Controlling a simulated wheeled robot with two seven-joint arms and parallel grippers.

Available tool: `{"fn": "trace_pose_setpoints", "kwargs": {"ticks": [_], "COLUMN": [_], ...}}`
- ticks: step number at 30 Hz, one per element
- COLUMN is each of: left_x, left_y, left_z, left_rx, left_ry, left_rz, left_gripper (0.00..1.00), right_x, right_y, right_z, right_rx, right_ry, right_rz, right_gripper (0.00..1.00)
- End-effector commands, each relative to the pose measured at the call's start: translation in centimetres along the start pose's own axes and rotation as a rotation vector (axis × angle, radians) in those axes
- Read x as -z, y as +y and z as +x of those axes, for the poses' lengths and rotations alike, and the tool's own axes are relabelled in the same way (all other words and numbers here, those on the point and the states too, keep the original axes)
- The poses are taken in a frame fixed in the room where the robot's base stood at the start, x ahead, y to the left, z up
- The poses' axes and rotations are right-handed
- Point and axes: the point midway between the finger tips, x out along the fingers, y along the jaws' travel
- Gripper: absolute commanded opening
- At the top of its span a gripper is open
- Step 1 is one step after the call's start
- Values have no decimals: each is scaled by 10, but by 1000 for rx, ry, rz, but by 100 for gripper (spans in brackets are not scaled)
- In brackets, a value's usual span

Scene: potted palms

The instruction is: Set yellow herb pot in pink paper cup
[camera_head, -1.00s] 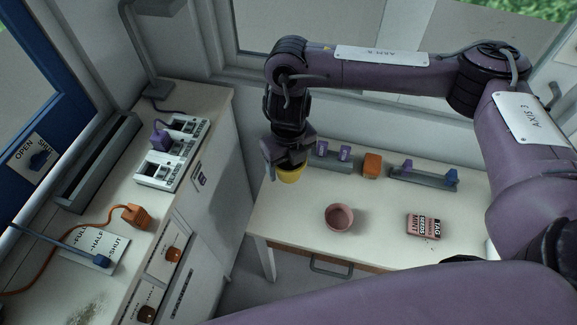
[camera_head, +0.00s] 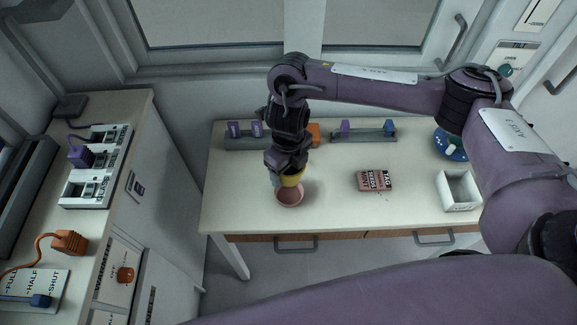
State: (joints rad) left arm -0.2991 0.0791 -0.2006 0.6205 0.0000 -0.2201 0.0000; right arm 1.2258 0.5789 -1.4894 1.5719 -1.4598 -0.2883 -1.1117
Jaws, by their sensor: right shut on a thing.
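The yellow herb pot (camera_head: 292,180) is held in my right gripper (camera_head: 289,171), which is shut on it. Only the lower part of the pot shows below the fingers. The pink paper cup (camera_head: 290,198) stands upright on the white table (camera_head: 330,213). The pot is over the back part of the cup's opening in the picture and hides its far rim. I cannot tell how high the pot is above the cup or whether they touch. My left gripper is not in view.
A pink seed packet (camera_head: 374,181) lies right of the cup. A white open box (camera_head: 459,191) stands farther right. Grey racks with purple and blue pieces (camera_head: 363,136) and an orange block (camera_head: 314,134) line the back. A counter with sockets (camera_head: 97,165) is at the left.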

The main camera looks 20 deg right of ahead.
Motion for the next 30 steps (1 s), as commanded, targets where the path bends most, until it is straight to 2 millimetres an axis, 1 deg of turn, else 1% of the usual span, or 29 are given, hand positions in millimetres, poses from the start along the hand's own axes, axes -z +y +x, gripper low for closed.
{"fn": "trace_pose_setpoints", "kwargs": {"ticks": [5, 18, 22, 30], "left_x": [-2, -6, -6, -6], "left_y": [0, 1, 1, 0], "left_z": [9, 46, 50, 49], "left_rx": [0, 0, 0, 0], "left_ry": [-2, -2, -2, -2], "left_rz": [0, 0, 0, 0], "left_gripper": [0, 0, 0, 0], "right_x": [0, 0, 0, 0], "right_y": [0, 0, 0, 0], "right_z": [10, 53, 58, 58], "right_rx": [0, -1, 0, 0], "right_ry": [0, 0, 0, 0], "right_rz": [1, 2, 1, 1], "right_gripper": [50, 50, 50, 50]}}
